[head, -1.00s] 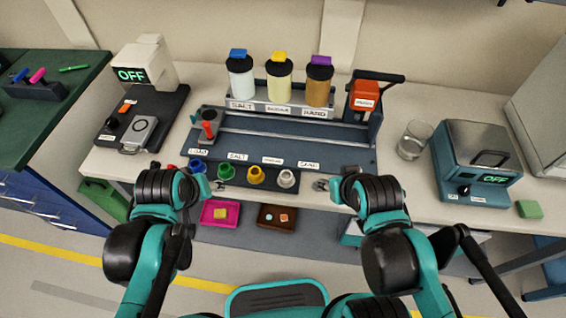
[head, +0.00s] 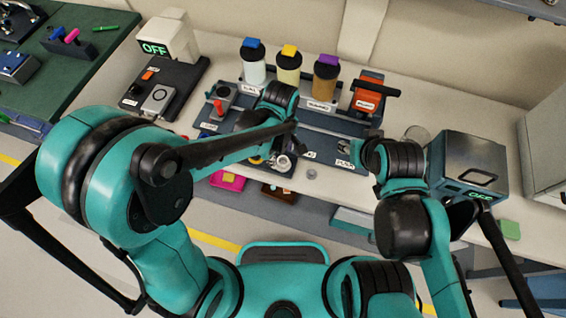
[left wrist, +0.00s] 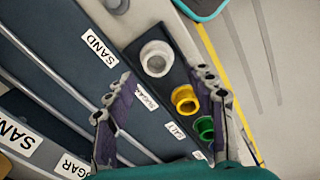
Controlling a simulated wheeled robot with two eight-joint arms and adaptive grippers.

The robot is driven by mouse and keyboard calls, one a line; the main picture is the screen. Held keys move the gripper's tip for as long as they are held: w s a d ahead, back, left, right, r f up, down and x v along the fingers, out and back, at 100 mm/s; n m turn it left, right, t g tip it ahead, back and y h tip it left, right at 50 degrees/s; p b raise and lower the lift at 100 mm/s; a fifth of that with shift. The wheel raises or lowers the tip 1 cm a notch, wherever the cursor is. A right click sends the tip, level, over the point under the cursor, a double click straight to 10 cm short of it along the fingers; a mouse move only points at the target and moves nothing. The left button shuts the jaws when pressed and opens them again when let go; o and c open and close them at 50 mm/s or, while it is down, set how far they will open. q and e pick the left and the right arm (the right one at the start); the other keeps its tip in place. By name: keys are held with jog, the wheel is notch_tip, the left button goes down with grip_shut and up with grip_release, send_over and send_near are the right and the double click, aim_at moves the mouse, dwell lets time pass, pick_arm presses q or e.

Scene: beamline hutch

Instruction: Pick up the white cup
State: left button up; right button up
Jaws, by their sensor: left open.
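The white cup (left wrist: 155,58) sits upright in the dark rack (left wrist: 150,110), at the end of a row with a yellow cup (left wrist: 185,98) and a green cup (left wrist: 205,128). My left gripper (left wrist: 163,77) is open and empty, its two fingers spread, with the white cup showing just beyond and between the fingertips. In the head view the white cup (head: 283,162) is partly covered by my left gripper (head: 272,150), which is over the rack. My right gripper (head: 368,160) is to the right of the rack; its fingers are too unclear to read.
Three lidded jars (head: 289,68) stand behind the rack. A glass beaker (head: 417,134) and a grey OFF device (head: 468,160) are on the right. A pink tray (head: 228,181) and a brown tray (head: 279,193) lie in front, below. A small grey disc (head: 312,174) lies near the bench edge.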

aim_at(283, 164)
pick_arm(q)
jog(key=f, duration=0.2)
jog(key=f+b, duration=0.1)
jog(key=f, duration=0.1)
jog(key=shift+w+d, duration=0.1)
jog(key=shift+d, duration=0.2)
jog(key=shift+r, duration=0.1)
grip_shut()
jog(key=shift+r, duration=0.15)
notch_tip(283, 164, up, 4)
jog(key=shift+r+p, duration=0.25)
jog(key=shift+p, duration=0.75)
jog(key=s+d+r+p, duration=0.2)
jog(key=s+r, duration=0.4)
jog(key=s, duration=0.5)
jog(key=shift+s+d+r+p, duration=0.15)
jog(key=shift+s+d+p, duration=0.1)
jog(key=shift+p, duration=0.25)
